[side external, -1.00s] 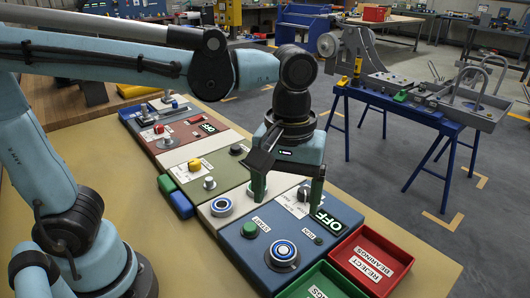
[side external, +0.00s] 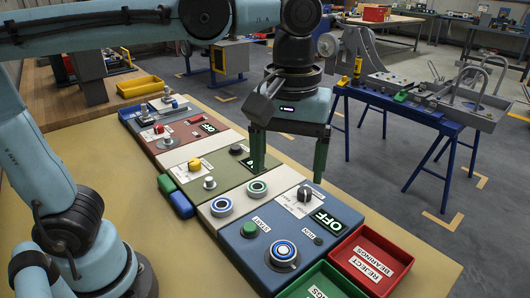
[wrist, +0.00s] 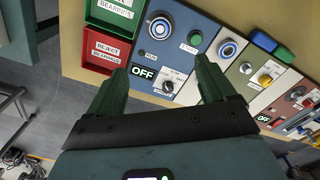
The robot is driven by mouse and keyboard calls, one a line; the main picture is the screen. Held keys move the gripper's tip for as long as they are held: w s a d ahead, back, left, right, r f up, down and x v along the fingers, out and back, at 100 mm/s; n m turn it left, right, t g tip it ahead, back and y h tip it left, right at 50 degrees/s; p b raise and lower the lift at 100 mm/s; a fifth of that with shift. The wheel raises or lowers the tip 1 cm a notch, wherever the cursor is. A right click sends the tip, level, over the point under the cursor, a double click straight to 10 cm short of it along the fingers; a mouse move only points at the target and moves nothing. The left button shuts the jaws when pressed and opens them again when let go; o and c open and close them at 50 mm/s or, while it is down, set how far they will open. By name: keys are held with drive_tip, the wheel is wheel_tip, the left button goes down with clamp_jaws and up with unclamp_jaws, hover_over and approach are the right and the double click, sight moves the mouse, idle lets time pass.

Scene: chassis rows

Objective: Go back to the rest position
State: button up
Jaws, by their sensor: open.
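My gripper (side external: 287,160) is open and empty, with its two green fingers pointing down above the row of control panels. In the wrist view my gripper (wrist: 160,85) shows its fingers spread apart with nothing between them.
The red reject bearings tray (side external: 370,258) and a green bearings tray (side external: 322,283) stand at the front right. Green and red panels continue toward the back. A blue-legged stand (side external: 400,115) with metal parts is at the right. The tan table (side external: 130,220) is largely clear at the left.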

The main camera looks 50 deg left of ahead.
idle(0.4)
drive_tip(key=a+f+m+t, duration=0.6)
drive_tip(key=a+f, duration=0.3)
drive_tip(key=a, duration=0.5)
drive_tip(key=shift+f+m+t, duration=0.4)
drive_tip(key=shift+t, duration=0.2)
